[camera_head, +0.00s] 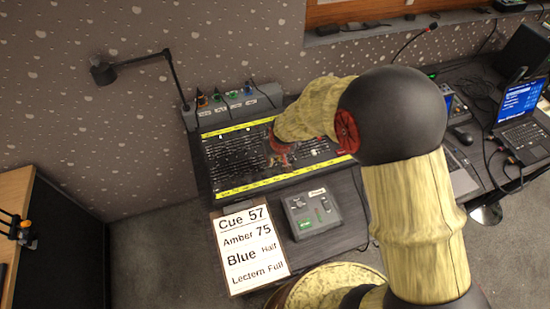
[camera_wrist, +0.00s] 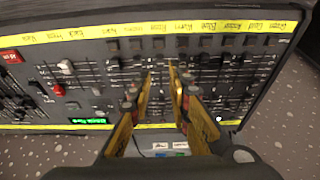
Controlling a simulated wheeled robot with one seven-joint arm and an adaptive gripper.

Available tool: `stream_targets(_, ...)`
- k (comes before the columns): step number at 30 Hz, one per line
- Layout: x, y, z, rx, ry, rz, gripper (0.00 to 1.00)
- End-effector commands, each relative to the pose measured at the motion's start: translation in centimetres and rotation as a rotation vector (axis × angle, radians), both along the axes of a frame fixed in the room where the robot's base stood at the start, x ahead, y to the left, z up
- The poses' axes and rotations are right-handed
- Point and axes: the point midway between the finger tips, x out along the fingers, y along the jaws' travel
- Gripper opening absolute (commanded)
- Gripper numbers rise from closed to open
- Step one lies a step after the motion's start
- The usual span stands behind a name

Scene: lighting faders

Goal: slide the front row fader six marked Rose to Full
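The lighting console (camera_head: 235,189) has a black panel of several faders between yellow label strips. In the wrist view its label strip (camera_wrist: 75,36) runs along the top, and a label that looks like Rose (camera_wrist: 157,28) is near the middle. My gripper (camera_wrist: 161,72) is over the panel, its two fingertips apart on either side of the column below that label. I cannot tell whether the tips touch a fader cap. The Rose fader's own cap and position are not clear between the fingers. In the head view my gripper (camera_head: 281,153) covers the panel's middle.
A small grey box (camera_head: 311,213) and a cue sheet (camera_head: 250,250) lie in front of the console. A laptop (camera_head: 520,115) stands at right. Neighbouring faders (camera_wrist: 113,65) sit close beside the fingers.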

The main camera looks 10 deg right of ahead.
Motion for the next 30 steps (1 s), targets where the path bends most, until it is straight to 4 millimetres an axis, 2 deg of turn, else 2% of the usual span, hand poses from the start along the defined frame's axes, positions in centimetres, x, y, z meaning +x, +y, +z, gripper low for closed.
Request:
stream_targets(1, 0.1, 0.0, -1.0, 0.0, 0.002, 0.0, 0.19)
stream_targets(3, 0.4, 0.1, -1.7, 0.0, 0.002, 0.0, 0.19)
stream_targets(15, 1.8, 0.3, -5.4, 0.0, 0.001, 0.0, 0.19)
stream_targets(21, 2.1, 0.4, -6.4, 0.0, 0.001, 0.0, 0.19)
stream_targets(30, 2.2, 0.4, -6.6, 0.0, 0.001, 0.0, 0.19)
